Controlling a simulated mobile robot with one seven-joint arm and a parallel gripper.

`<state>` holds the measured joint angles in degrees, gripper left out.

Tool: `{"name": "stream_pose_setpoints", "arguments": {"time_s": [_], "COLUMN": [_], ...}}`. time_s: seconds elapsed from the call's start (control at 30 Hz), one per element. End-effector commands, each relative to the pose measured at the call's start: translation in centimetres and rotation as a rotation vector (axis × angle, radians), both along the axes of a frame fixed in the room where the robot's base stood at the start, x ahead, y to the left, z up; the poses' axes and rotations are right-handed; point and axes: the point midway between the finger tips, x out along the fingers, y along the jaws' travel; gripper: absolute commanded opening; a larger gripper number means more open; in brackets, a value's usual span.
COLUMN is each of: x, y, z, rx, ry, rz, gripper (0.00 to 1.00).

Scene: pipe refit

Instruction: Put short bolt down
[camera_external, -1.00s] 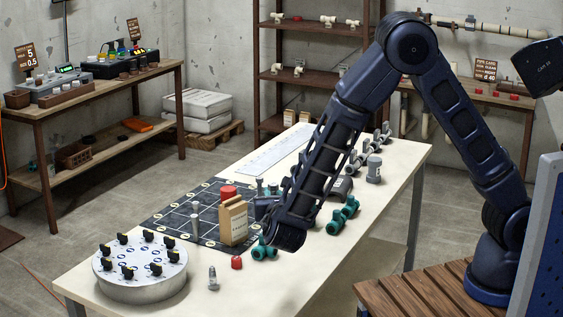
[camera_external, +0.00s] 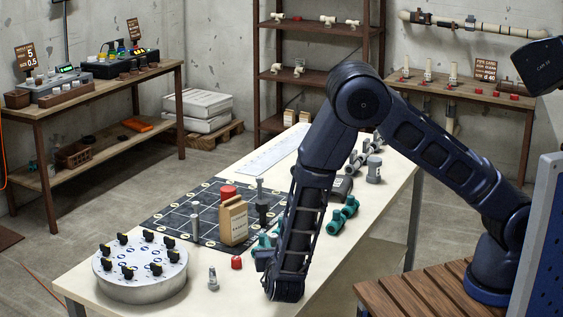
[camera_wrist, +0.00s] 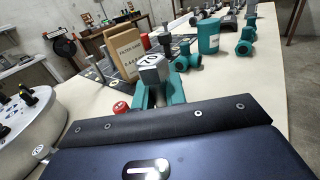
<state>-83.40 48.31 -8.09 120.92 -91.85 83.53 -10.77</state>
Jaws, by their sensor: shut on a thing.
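The bolt (camera_wrist: 154,68) in my gripper (camera_wrist: 158,92) shows as a grey hex head with a number on top, between teal fingers in the wrist view. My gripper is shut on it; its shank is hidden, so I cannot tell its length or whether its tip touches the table. In the external view my gripper (camera_external: 262,258) is low over the front right part of the white table (camera_external: 130,238), mostly hidden by my arm.
A red cap (camera_external: 236,262) and a paper bag (camera_external: 233,221) stand close by. A dark gridded mat (camera_external: 180,218) holds upright bolts. Teal fittings (camera_external: 343,214) lie to the right. A round drum with black knobs (camera_external: 140,278) stands at front left.

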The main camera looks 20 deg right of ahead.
Motion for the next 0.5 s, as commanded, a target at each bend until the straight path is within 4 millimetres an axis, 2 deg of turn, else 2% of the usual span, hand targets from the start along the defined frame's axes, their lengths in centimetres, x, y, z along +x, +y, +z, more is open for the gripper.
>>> {"name": "stream_pose_setpoints", "arguments": {"time_s": [0.37, 0.5], "x": [0.0, 0.0], "y": [0.0, 0.0], "z": [-3.9, -4.3], "rx": [-0.003, 0.0], "ry": [0.0, 0.0], "rz": [0.0, 0.0], "gripper": [0.0, 0.0]}}
